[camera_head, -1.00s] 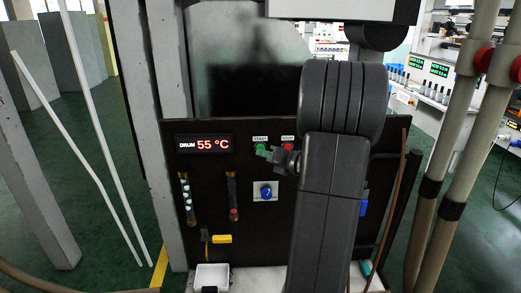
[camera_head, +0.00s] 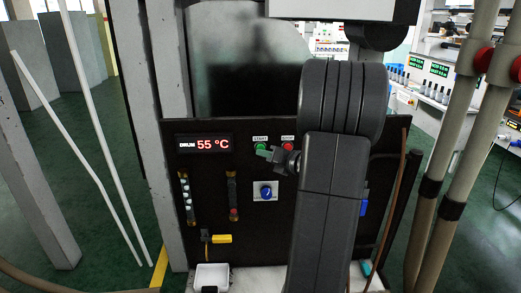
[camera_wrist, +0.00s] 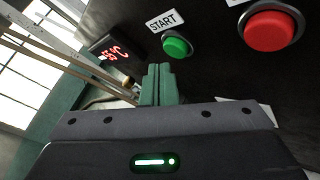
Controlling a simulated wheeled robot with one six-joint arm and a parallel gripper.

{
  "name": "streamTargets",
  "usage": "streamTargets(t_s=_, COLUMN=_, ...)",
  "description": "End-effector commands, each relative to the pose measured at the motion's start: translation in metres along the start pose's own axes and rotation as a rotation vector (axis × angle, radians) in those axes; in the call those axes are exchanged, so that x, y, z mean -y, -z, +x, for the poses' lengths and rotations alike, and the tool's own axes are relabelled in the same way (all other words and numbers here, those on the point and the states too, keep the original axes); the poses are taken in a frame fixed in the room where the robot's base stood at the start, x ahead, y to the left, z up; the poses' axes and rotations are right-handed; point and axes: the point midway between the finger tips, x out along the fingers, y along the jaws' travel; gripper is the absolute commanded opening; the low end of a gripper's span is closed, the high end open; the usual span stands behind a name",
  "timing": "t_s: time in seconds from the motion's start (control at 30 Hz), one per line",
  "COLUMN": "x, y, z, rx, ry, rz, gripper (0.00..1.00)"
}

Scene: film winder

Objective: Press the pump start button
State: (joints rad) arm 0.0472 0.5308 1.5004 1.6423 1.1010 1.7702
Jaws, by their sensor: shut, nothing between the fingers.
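The green start button (camera_wrist: 176,46) sits on the black panel under a white START label (camera_wrist: 165,20) in the wrist view. In the head view the green button (camera_head: 261,146) shows under its START label, left of the red stop button (camera_head: 288,146). My gripper (camera_wrist: 158,70) has its greenish fingers shut together with nothing between them. In the wrist view the fingertips lie just below and left of the green button; I cannot tell whether they touch it. In the head view my gripper (camera_head: 263,152) is at the lower edge of the green button.
The red button (camera_wrist: 271,28) is to the right of the green one. A display (camera_head: 205,144) reads 55 °C at the left. My arm hides the panel's right part.

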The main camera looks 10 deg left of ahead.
Motion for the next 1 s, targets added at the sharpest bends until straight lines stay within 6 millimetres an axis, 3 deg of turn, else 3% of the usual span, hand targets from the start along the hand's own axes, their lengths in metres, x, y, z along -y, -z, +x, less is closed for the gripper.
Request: streamTargets(t_s=1.0, x=0.0042, y=-0.0046, z=0.0059, rx=0.0, ry=0.0, rz=0.0, gripper=0.0)
